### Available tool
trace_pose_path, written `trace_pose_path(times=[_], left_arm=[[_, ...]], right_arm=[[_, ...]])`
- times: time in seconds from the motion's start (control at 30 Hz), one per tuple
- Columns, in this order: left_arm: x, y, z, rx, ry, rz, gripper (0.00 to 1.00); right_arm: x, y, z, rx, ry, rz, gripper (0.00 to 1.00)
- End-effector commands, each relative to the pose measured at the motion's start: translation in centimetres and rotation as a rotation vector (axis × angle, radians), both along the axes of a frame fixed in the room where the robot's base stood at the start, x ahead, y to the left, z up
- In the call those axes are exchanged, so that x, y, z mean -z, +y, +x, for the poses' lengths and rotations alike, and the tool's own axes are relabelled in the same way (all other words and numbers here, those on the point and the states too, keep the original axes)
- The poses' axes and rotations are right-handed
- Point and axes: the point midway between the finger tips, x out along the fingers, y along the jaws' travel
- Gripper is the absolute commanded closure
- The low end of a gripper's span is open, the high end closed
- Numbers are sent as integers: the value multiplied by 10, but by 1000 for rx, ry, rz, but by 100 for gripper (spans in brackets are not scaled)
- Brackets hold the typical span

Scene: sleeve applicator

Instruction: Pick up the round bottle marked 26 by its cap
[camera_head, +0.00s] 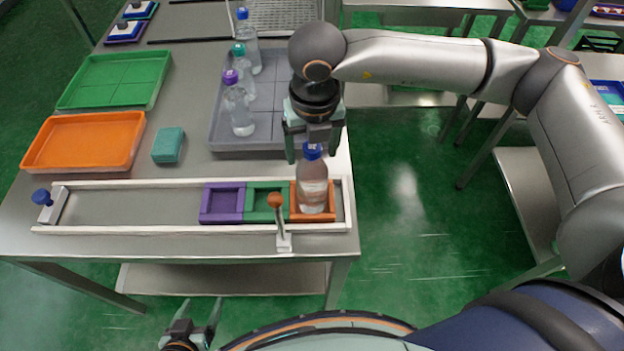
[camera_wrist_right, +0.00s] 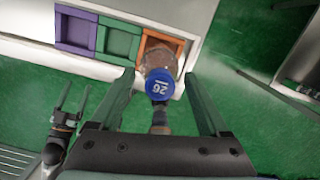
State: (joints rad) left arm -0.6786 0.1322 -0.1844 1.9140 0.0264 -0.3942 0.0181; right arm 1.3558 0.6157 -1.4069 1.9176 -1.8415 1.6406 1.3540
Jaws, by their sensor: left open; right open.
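The round bottle marked 26 (camera_head: 312,184) is clear with a blue cap. It stands upright in the orange square holder (camera_head: 330,212) at the right end of the white-railed track. In the right wrist view its blue cap (camera_wrist_right: 160,85) shows the number 26 and lies between the fingers. My right gripper (camera_head: 311,150) is open above the bottle, its fingers on either side of the cap without visible contact; it also shows in the right wrist view (camera_wrist_right: 166,95). My left gripper (camera_head: 203,310) is open and empty, low in front of the table.
Several other bottles (camera_head: 239,105) stand on the grey tray (camera_head: 222,135) behind. Purple (camera_head: 222,203) and green (camera_head: 262,201) holders adjoin the orange one. Orange (camera_head: 85,145) and green (camera_head: 115,80) trays lie left.

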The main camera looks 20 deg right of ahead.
Motion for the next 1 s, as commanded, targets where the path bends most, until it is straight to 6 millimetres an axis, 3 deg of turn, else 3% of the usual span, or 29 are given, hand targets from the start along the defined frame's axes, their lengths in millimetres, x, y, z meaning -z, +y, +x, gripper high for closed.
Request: trace_pose_path(times=[0.1,0.77,1.0], left_arm=[[0,0,0,0,-1,0,24],[0,0,1,-1,-1,-1,24],[0,0,1,-1,-1,-1,24]], right_arm=[[0,0,0,1,0,0,23],[-1,0,0,0,0,0,98],[-1,0,0,0,0,0,100]])
